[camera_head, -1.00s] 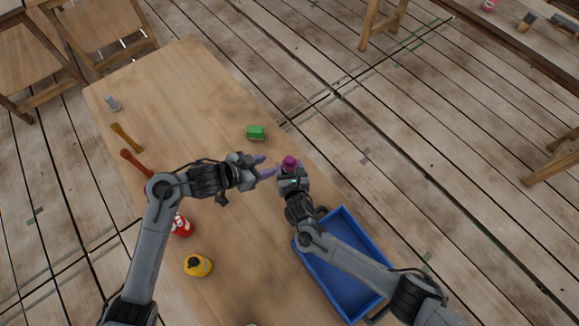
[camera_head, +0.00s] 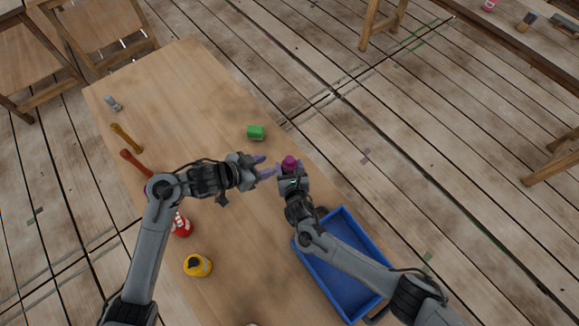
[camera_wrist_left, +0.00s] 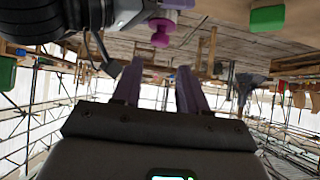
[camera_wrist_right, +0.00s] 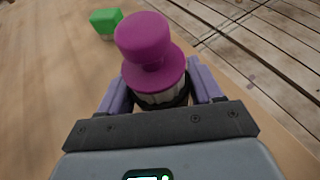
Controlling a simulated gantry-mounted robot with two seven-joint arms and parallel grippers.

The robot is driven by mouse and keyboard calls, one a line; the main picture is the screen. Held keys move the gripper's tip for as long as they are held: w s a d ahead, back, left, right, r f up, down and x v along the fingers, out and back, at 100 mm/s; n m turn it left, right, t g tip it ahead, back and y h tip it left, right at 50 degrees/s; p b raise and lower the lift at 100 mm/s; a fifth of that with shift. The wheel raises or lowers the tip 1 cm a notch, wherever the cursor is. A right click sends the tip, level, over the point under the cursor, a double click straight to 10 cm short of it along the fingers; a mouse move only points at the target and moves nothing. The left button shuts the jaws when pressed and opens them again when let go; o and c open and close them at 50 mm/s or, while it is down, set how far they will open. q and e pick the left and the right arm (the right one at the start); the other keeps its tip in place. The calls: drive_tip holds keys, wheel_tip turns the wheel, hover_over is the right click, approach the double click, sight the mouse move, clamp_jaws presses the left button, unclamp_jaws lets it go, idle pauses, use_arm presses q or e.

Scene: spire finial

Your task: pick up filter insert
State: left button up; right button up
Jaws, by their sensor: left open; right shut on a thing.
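A magenta knobbed piece with a pale ribbed lower part, which I take to be the filter insert (camera_wrist_right: 152,50), is held upright in my right gripper (camera_wrist_right: 160,92). Its lower end is hidden between the fingers. In the head view the magenta top (camera_head: 290,162) shows above the right gripper, over the table's right edge area. My left gripper (camera_head: 266,167) is open and empty, its lilac fingers pointing at the held piece from the left with a small gap. The left wrist view shows the magenta knob (camera_wrist_left: 160,38) beyond the open left fingers (camera_wrist_left: 157,85).
A green block (camera_head: 256,132) lies on the wooden table (camera_head: 185,85) behind the grippers. A blue tray (camera_head: 345,217) sits under my right arm. The table's far end is mostly clear.

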use_arm(q)
drive_tip(key=o, duration=0.4)
